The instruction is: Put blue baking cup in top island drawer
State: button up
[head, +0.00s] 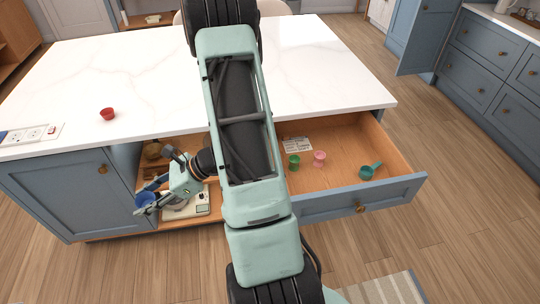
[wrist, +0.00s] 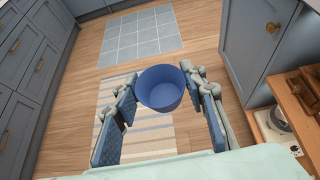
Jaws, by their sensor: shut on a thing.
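The blue baking cup (head: 146,200) is between the fingers of my gripper (head: 152,196), at the open-shelf side of the island in the head view. In the wrist view the blue cup (wrist: 160,88) sits between the fingertips with its open rim showing, above the floor. My gripper is shut on it. The top island drawer (head: 348,176) is pulled open on the right. Inside it are a green cup (head: 294,162), a pink cup (head: 319,158), a teal handled scoop (head: 370,170) and a white printed card (head: 297,144). My arm hides the drawer's left part.
A red cup (head: 107,114) stands on the white island top (head: 330,60). A white kitchen scale (head: 188,205) and brown bowls (head: 153,150) are in the open shelf bay beside my gripper. A striped rug (head: 385,290) lies in front. The drawer has bare floor room inside.

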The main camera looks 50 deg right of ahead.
aim_at(318, 180)
jog(key=k+l, duration=0.1)
jog(key=l, duration=0.2)
jog(key=k+l+z, duration=0.1)
jog(key=l, duration=0.2)
jog(key=l+z, duration=0.1)
jog(key=l, duration=0.8)
